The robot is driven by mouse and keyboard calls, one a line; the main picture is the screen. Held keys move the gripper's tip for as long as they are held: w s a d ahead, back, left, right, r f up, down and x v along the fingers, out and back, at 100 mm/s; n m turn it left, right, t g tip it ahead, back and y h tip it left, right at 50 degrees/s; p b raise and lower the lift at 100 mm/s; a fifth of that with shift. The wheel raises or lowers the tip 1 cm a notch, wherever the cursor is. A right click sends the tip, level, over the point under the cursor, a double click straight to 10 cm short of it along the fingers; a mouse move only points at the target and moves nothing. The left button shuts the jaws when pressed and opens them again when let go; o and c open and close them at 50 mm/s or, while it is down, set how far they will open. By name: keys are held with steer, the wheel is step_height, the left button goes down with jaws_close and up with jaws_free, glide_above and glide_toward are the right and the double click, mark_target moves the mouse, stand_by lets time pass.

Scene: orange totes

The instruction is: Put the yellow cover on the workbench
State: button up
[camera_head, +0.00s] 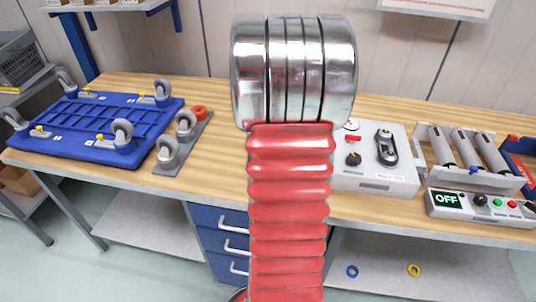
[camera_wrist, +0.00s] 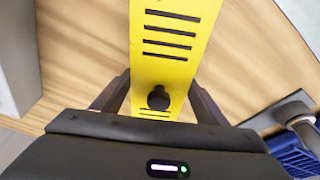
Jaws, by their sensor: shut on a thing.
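The yellow cover (camera_wrist: 170,65) is a flat plate with several dark slots and a keyhole-shaped hole. In the wrist view it runs from the top edge down between the fingers of my gripper (camera_wrist: 160,103), which is shut on it. The wooden top of the workbench (camera_wrist: 85,50) lies beneath it; I cannot tell whether the cover touches it. In the head view the workbench (camera_head: 212,165) spans the picture. My red and silver arm stands in front of its middle and hides the gripper and the cover.
A blue platform with casters (camera_head: 90,125) lies on the bench at left, beside a grey plate with two casters (camera_head: 170,155). A white control box (camera_head: 375,180) stands right of my arm. Further right are a rack of cylinders (camera_head: 460,150) and an "OFF" panel (camera_head: 465,205).

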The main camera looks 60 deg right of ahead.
steer(key=shift+f, duration=0.65)
steer(key=shift+f, duration=0.1)
steer(key=o, duration=1.3)
steer(key=v, duration=1.2)
steer(key=shift+a, duration=0.1)
steer(key=shift+a, duration=0.1)
